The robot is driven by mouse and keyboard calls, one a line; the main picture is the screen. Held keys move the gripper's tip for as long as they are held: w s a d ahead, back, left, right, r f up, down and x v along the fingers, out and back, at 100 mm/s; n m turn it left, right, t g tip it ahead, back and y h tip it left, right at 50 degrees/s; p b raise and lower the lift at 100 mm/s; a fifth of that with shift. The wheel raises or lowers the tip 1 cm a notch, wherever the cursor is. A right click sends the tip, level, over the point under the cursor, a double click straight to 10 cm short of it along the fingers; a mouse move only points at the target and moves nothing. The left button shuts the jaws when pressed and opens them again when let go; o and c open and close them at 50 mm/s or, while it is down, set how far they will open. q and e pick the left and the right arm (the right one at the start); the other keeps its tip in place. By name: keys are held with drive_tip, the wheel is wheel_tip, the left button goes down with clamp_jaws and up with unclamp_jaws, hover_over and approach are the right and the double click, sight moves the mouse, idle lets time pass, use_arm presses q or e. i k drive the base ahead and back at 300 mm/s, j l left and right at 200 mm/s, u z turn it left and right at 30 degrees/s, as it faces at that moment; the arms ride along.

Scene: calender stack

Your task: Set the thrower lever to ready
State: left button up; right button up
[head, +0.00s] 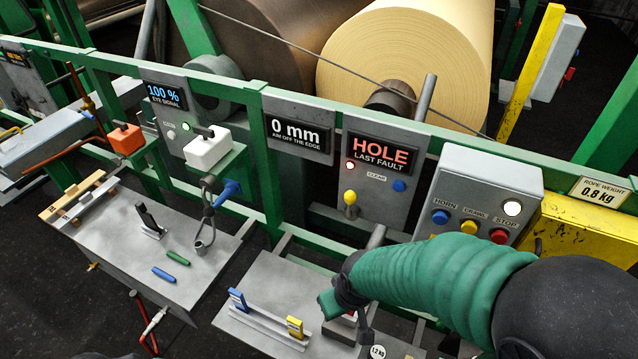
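I cannot tell for certain which part is the thrower lever. An upright black lever (150,221) stands on the left grey table. A yellow-knobbed handle (350,202) sits on the panel below the "HOLE" display. My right arm, in a green sleeve, comes in from the right. Its gripper (337,303) is low over the right grey table, just right of a yellow block. The sleeve and cuff hide most of its fingers and what lies under them, including part of a dark, red-edged block (343,328). My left gripper is not in view.
A rail with a blue block (237,300) and a yellow block (295,327) lies on the right table. Blue and green pieces lie on the left table (105,242). A button box (480,195) stands behind my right arm. Green frame bars and large rolls fill the back.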

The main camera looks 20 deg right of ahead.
sight(350, 197)
drive_tip(key=j+z, duration=0.15)
drive_tip(key=z, duration=0.9)
drive_tip(key=k+l, duration=0.05)
